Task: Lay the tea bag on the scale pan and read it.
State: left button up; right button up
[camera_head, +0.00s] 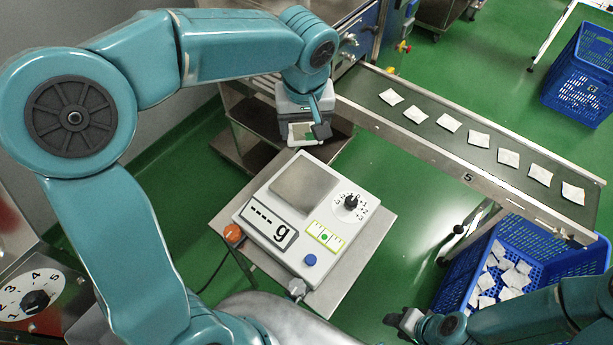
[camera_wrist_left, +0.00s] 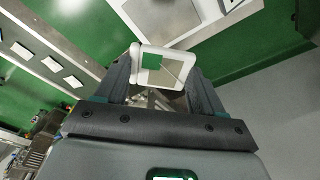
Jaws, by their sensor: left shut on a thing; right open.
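My left gripper (camera_head: 306,131) is shut on a tea bag (camera_wrist_left: 164,68), a pale pouch with a green square. In the head view the bag hangs just beyond the scale's far edge, clear of the pan. The white bench scale (camera_head: 325,222) stands on a small table. Its square grey pan (camera_head: 303,187) is empty, and its display (camera_head: 268,222) reads "----g". The left wrist view shows the bag between both fingers, with part of the scale (camera_wrist_left: 205,22) behind it. My right gripper (camera_head: 402,321) is open and empty at the bottom, left of a blue crate.
A conveyor (camera_head: 445,138) carries several tea bags in a row, right of the scale. A blue crate (camera_head: 565,262) at lower right holds several more bags. Another blue crate (camera_head: 583,70) stands at upper right. The scale has a knob (camera_head: 351,202) and a blue button (camera_head: 310,260).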

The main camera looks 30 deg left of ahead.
pick_arm(q)
jog(key=b, duration=0.1)
send_over(304, 183)
jog(key=f, duration=1.3)
jog(key=shift+s+d, duration=0.2)
jog(key=shift+s, duration=0.05)
jog(key=shift+w+a+f, duration=0.1)
jog(key=shift+f, duration=0.5)
notch_tip(304, 183, down, 3)
jog(key=shift+r, duration=0.15)
jog(key=shift+f, duration=0.4)
jog(key=shift+b, duration=0.3)
jog(key=shift+f, duration=0.1)
jog(key=shift+f+b, duration=0.1)
jog(key=shift+b, duration=0.2)
jog(key=o, duration=1)
